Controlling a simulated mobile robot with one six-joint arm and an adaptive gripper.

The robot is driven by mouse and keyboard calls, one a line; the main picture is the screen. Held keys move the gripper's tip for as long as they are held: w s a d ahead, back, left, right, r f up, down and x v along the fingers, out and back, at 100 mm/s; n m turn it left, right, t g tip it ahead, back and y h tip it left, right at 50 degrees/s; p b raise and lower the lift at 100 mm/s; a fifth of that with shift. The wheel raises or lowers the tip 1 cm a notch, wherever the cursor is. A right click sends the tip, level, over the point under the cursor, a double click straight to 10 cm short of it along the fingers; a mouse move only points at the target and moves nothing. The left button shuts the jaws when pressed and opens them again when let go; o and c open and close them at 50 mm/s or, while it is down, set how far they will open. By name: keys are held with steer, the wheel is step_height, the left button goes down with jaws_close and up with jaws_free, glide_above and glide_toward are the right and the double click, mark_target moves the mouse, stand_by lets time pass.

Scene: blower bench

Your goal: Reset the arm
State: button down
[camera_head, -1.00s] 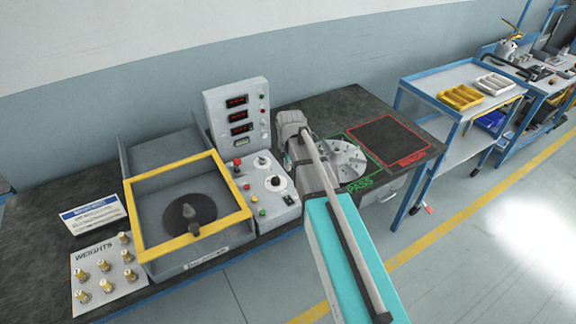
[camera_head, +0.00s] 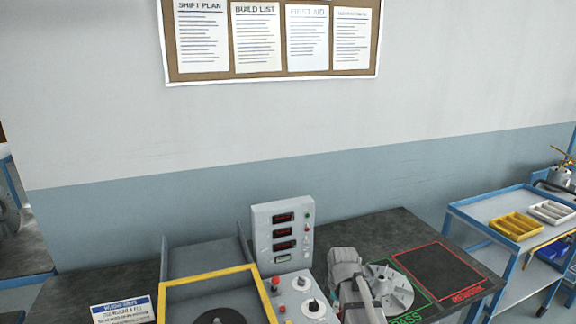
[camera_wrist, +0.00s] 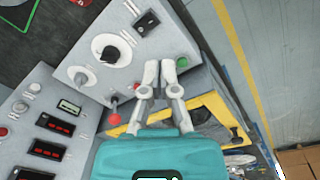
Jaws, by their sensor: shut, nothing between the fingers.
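My gripper (camera_wrist: 160,72) shows in the wrist view with its two pale fingers close together and nothing between them. It is over the control box (camera_wrist: 85,62) with knobs and a green button, near the yellow-framed bay (camera_wrist: 205,104). In the head view my grey arm stands at the bottom, just right of the control box (camera_head: 297,299); my gripper cannot be made out there. A finned metal wheel (camera_head: 384,284) lies on the green-outlined PASS square, partly hidden behind my arm.
The display panel (camera_head: 283,236) stands upright behind the control box. The red-outlined REWORK square (camera_head: 437,272) is empty. A blue-framed cart (camera_head: 485,212) with a yellow tray (camera_head: 516,226) and a white tray (camera_head: 551,212) stands to the right. A notice board (camera_head: 270,77) hangs on the wall.

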steer(key=s+d+m, duration=0.2)
steer(key=s+m, duration=0.9)
steer(key=m, duration=0.3)
steer(key=shift+d+f+m+g, duration=0.3)
steer(key=shift+m, duration=0.1)
steer(key=shift+s, duration=0.1)
stand_by(0.5)
